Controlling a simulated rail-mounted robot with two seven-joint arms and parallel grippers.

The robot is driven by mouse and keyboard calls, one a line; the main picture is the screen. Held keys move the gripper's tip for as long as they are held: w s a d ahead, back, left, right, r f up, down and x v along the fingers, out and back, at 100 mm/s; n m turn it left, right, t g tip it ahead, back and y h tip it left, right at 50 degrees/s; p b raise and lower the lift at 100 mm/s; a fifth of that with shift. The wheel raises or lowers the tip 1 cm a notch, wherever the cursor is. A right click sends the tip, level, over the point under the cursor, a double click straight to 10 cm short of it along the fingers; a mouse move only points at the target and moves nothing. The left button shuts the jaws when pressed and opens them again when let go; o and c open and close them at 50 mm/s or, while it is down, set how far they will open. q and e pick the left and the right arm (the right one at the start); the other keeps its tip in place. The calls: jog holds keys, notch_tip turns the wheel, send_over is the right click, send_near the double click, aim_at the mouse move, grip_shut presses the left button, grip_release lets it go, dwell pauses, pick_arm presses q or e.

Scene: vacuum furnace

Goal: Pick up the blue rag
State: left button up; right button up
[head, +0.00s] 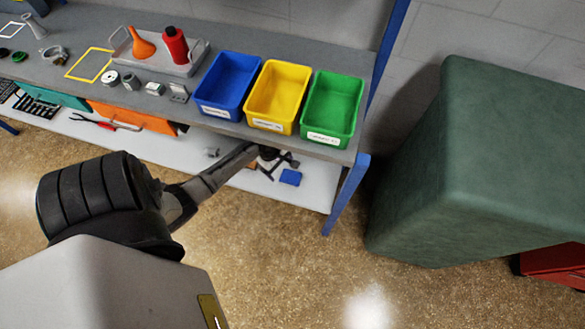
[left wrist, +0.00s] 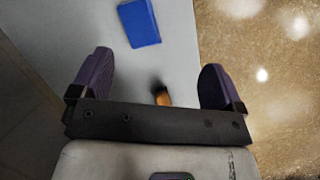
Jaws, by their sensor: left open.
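The blue rag (head: 290,177) lies flat on the white lower shelf of the bench, near the shelf's right end. It also shows in the left wrist view (left wrist: 139,23) as a blue rectangle at the top, beyond my fingers. My left gripper (head: 281,165) reaches in over the lower shelf, under the bench's front edge. Its two fingers (left wrist: 155,68) are spread apart, with no rag between them. The gripper is close to the rag but apart from it. My right gripper is not in view.
A small brush-like thing with an orange handle (left wrist: 161,97) shows between my fingers. The bench top (head: 225,128) is above the shelf, with blue, yellow and green bins (head: 318,137) at its edge. A blue bench leg (head: 345,198) stands right of the rag. Open floor lies in front.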

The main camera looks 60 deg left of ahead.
pick_arm(q)
jog(key=a+f+n, duration=0.2)
jog(key=a+n, duration=0.3)
jog(key=b, duration=0.5)
send_over(290, 176)
jog(key=s+a, duration=0.2)
jog(key=shift+t+h, duration=0.4)
notch_tip(290, 176, down, 7)
jog(key=shift+w+r, duration=0.15)
jog(key=shift+w+d+f, duration=0.2)
jog(key=shift+f, duration=0.2)
jog(key=b+x, duration=0.4)
jog(key=x, duration=0.1)
jog(key=shift+s+f, duration=0.1)
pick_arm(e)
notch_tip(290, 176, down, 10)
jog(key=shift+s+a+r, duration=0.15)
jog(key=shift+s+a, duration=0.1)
pick_arm(q)
jog(key=shift+f, duration=0.1)
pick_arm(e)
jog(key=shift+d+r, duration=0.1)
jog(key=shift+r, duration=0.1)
pick_arm(q)
jog(key=c, duration=1)
